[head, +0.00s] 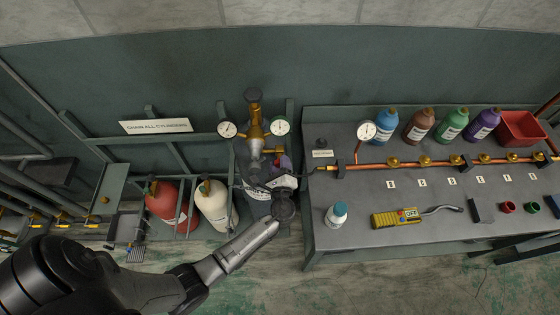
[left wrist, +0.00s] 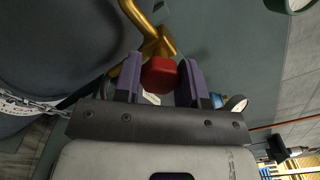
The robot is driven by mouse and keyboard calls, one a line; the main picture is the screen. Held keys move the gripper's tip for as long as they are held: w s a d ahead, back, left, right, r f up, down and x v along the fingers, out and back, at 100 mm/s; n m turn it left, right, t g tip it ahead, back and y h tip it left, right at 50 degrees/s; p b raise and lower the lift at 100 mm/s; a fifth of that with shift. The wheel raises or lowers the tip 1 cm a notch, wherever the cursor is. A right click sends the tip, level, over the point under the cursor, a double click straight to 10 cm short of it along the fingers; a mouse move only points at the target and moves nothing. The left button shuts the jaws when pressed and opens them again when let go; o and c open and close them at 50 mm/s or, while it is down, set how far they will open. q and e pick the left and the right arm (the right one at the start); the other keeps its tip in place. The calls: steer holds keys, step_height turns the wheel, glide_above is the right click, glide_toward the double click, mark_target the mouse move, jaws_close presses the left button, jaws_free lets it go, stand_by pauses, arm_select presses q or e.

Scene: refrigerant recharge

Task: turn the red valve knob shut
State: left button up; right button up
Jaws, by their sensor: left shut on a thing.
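The red valve knob (left wrist: 158,74) sits between the two purple fingers of my left gripper (left wrist: 160,82) in the left wrist view. The gripper is shut on it, with a finger on each side. A brass valve body (left wrist: 158,42) with a bent brass pipe is right behind the knob. In the head view my left gripper (head: 280,163) is at the top of a grey cylinder (head: 256,207), just below a brass regulator (head: 256,130) with two gauges. The knob is mostly hidden there by the gripper. My right gripper is not in view.
A chain (left wrist: 35,103) runs across the grey cylinder. A red cylinder (head: 163,203) and a cream cylinder (head: 213,205) stand to its left.

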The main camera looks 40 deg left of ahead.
arm_select(q)
steer(key=shift+r+m+p, duration=0.1)
steer(key=shift+m+p, duration=0.35)
steer(key=shift+m, duration=0.65)
steer(key=o, duration=0.9)
steer(key=b+v, duration=0.1)
steer(key=v, duration=1.3)
steer(key=shift+b, duration=0.35)
